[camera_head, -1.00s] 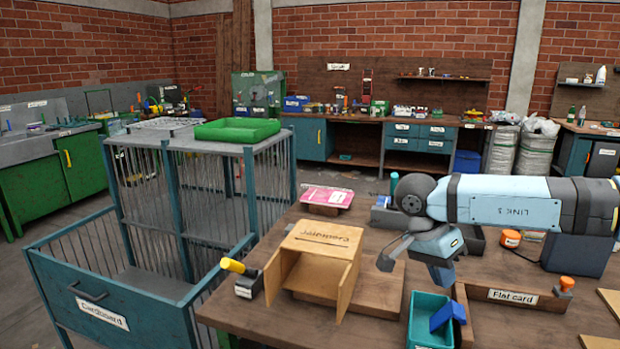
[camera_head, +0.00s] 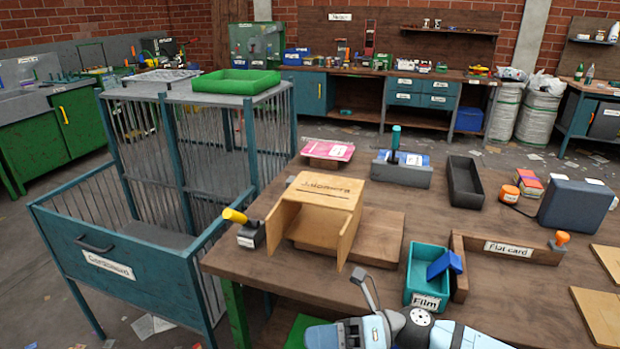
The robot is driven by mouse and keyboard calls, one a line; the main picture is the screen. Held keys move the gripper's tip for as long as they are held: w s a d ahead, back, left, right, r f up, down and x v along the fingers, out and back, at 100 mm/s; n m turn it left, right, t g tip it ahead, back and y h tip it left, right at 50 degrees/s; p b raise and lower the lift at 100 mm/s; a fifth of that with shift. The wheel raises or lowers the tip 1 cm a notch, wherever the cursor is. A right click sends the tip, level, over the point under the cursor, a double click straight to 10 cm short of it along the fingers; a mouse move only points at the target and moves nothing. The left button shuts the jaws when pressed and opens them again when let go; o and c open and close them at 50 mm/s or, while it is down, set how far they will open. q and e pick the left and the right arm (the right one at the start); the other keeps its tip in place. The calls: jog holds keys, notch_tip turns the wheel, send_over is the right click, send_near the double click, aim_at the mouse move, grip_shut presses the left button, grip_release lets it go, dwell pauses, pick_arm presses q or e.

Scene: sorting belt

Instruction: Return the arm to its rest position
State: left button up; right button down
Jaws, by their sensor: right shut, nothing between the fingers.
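My right arm (camera_head: 460,338) lies low along the bottom edge of the view, in front of the wooden workbench (camera_head: 500,285). My right gripper (camera_head: 365,287) is at its left end, with the grey fingers pointing up near the bench's front edge. It is shut and holds nothing. It is apart from the teal Film bin (camera_head: 424,280), which holds a blue block (camera_head: 444,265). Most of the arm is cut off by the frame. My left gripper is not in view.
A Flat card divider (camera_head: 507,249), a dark tray (camera_head: 464,182) and a blue-grey box (camera_head: 575,204) stand to the right. A Cardboard cage cart (camera_head: 110,260) stands at left.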

jog(key=d+f+m+t+h, duration=0.45)
jog(key=d+m+t, duration=0.3)
jog(key=m, duration=0.55)
jog(key=d+f+m+t+h, duration=0.3)
jog(key=d+f+m+t, duration=0.3)
jog(key=m+t, duration=0.45)
jog(key=s+d+f+m+g+h, duration=0.6)
jog(key=s+d+f+m+h, duration=0.2)
jog(key=s+d+f+m, duration=0.5)
jog(key=w+a+r+m+t, duration=0.25)
jog(key=a+m, duration=0.25)
jog(key=a, duration=0.5)
pick_arm(q)
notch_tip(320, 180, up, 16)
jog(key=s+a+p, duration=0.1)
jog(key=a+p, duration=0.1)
jog(key=p, duration=2.2)
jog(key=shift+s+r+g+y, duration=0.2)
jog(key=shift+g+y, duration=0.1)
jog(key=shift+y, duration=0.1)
pick_arm(e)
notch_tip(320, 180, up, 17)
jog(key=s+d, duration=0.1)
jog(key=shift+s+d+g, duration=0.15)
jog(key=shift+d+g, duration=0.25)
jog(key=shift+g, duration=0.05)
